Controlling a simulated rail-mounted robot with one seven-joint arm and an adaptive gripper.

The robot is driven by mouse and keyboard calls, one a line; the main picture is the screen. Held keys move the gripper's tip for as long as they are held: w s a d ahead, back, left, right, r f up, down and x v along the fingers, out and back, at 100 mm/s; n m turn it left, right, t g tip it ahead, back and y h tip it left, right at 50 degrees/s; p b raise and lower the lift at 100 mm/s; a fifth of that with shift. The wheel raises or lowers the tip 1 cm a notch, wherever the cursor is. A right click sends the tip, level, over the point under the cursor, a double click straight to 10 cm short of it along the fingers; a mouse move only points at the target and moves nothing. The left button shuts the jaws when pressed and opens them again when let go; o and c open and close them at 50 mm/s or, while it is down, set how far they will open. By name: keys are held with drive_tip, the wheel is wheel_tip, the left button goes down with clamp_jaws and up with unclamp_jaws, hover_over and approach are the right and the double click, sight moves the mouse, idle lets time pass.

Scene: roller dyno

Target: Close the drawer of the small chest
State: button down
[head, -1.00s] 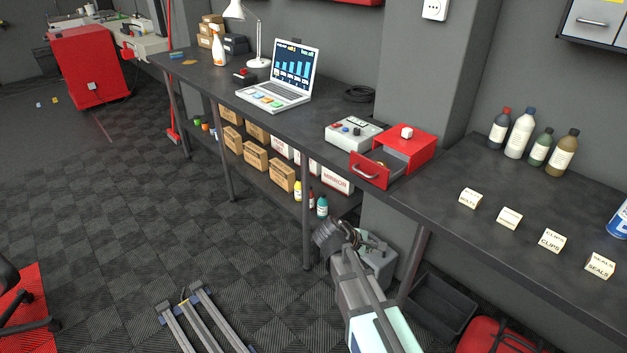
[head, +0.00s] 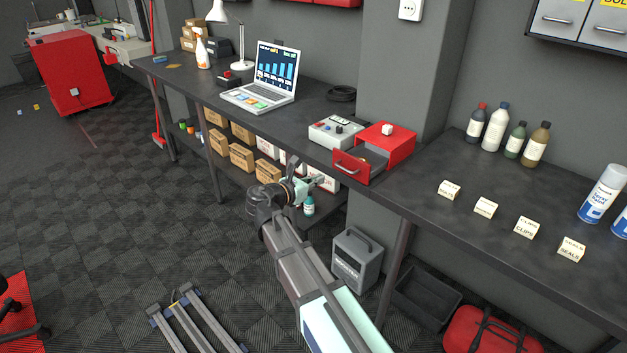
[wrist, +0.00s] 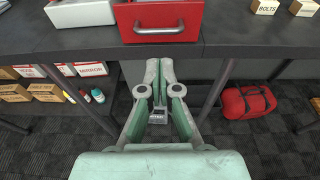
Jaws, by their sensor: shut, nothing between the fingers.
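The small red chest (head: 397,147) stands on the dark workbench with its drawer (head: 352,168) pulled out toward the bench's front edge. My gripper (head: 318,181) is in front of the bench, to the left of the drawer and a little lower. Its fingers (wrist: 160,108) are shut and empty, below the drawer front in the wrist view, and appear apart from it.
A grey control box (head: 335,131) stands just left of the chest. The bench edge (wrist: 95,52) runs above my fingers in the wrist view. Boxes and bottles fill the shelf below. Small labelled blocks (head: 486,207) and bottles stand to the right.

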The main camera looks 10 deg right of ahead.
drive_tip(key=p+x, duration=0.2)
drive_tip(key=x, duration=0.8)
drive_tip(key=shift+w+d+p, duration=0.15)
drive_tip(key=shift+p, duration=0.2)
drive_tip(key=shift+f, duration=0.1)
